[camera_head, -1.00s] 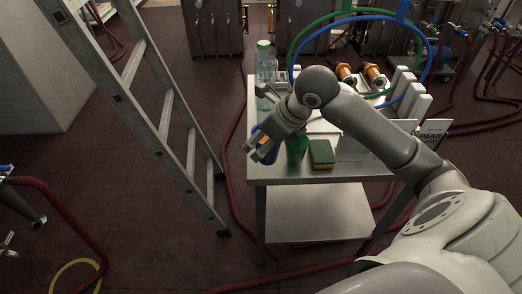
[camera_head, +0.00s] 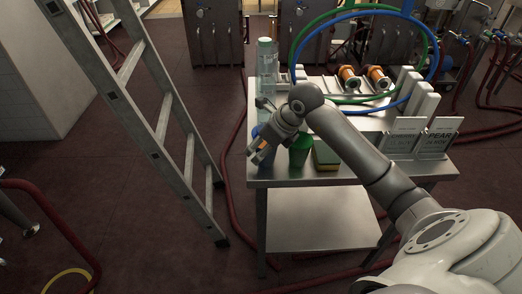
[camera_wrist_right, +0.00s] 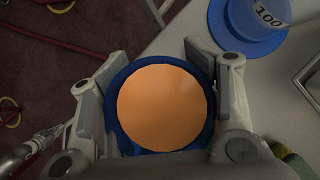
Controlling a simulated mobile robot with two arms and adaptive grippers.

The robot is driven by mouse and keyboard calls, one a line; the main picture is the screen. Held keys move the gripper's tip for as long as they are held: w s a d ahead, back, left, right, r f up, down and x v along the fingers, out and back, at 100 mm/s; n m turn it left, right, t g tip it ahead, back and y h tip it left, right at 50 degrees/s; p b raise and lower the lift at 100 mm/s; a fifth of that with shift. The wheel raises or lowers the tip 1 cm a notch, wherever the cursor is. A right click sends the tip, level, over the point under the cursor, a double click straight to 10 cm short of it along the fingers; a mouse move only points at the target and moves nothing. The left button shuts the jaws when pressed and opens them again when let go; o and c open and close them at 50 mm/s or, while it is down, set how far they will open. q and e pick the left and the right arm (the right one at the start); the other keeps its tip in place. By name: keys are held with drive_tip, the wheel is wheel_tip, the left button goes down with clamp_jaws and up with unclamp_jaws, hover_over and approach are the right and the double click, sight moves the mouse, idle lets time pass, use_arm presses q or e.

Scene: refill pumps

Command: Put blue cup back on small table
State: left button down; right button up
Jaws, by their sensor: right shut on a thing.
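My right gripper (camera_wrist_right: 162,98) is shut around a blue cup (camera_wrist_right: 128,71) with a round orange surface inside. The right wrist view looks down into the cup, with a finger on each side. In the head view my right gripper (camera_head: 259,152) is by the left front corner of the small metal table (camera_head: 365,172). It largely hides the cup there. In the wrist view the table edge runs behind the cup, with floor to its left. I cannot tell whether the cup touches the tabletop. My left gripper is not in view.
A green cup (camera_head: 299,152) and a sponge (camera_head: 325,157) stand just right of the gripper. A clear bottle (camera_head: 267,62) is behind. Sign cards (camera_head: 437,140) stand at the right. A ladder (camera_head: 165,105) stands left of the table. Red hoses lie on the floor.

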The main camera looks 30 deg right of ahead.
drive_tip(key=shift+f, duration=0.1)
drive_tip(key=o, duration=1.2)
drive_tip(key=shift+s+r, duration=0.1)
drive_tip(key=shift+r, duration=0.25)
drive_tip(key=v, duration=1.1)
drive_tip(key=shift+s+r, duration=0.15)
drive_tip(key=shift+r, duration=0.15)
